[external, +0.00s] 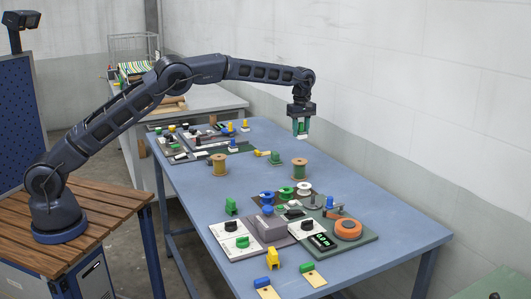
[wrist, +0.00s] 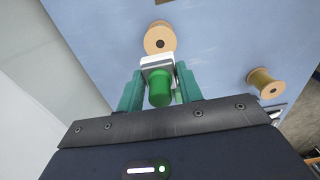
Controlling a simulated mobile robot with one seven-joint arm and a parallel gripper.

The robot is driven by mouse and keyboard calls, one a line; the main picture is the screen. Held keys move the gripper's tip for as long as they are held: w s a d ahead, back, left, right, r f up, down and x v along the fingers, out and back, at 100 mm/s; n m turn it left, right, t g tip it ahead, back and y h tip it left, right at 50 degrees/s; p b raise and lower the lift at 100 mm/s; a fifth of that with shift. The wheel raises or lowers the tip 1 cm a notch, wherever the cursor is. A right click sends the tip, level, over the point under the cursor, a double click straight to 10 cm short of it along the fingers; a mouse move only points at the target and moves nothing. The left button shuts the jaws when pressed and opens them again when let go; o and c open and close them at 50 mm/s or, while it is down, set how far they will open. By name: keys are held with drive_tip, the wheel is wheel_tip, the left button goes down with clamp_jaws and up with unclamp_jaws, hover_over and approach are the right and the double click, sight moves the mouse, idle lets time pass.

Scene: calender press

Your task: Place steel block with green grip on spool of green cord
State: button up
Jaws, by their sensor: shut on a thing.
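My gripper (external: 301,123) is high over the blue table, its teal fingers shut on the steel block with green grip (external: 301,136). In the wrist view the block's green grip (wrist: 160,90) sits between the fingers, and its pale steel body (wrist: 157,61) points away from the palm. The spool of green cord (external: 300,169) stands upright on the table below the gripper, with a clear gap between. In the wrist view its round wooden end (wrist: 160,38) shows just past the block, which hides part of it.
Another wooden spool (external: 219,165) with tan cord stands to the left. A yellow piece (external: 262,153) and a green piece (external: 275,158) lie between the spools. Bare blue table surrounds the spools.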

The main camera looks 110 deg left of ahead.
sight(300, 161)
wheel_tip(300, 161, down, 10)
drive_tip(key=shift+f, duration=0.1)
idle(0.4)
drive_tip(key=o, duration=1)
drive_tip(key=shift+o, duration=0.2)
wheel_tip(300, 161, up, 12)
drive_tip(key=shift+r, duration=0.1)
